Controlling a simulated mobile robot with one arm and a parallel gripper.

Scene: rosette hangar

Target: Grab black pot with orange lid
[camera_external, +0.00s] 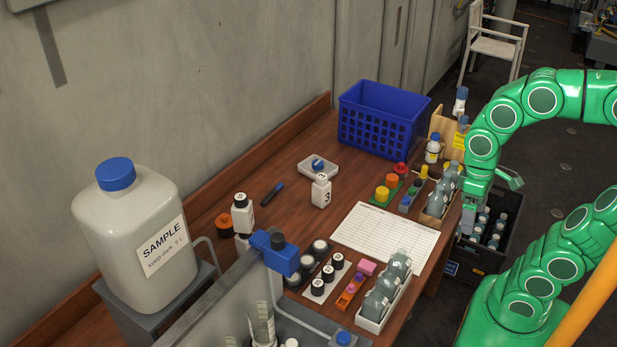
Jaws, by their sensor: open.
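A small dark pot with an orange lid (225,222) stands at the left part of the brown wooden table, close to the back ledge. My gripper (491,207) is open at the far right, beyond the table's right edge and near the black crate. It is well apart from the pot, with the table between them. I see nothing between its fingers.
A large white jug (135,235) stands at left. A blue basket (382,120) stands at the back. A paper sheet (385,236), a white bottle marked 3 (321,191) and small bottles occupy the table. A black crate (484,246) sits below its right edge. Bare tabletop shows around the marker (272,193).

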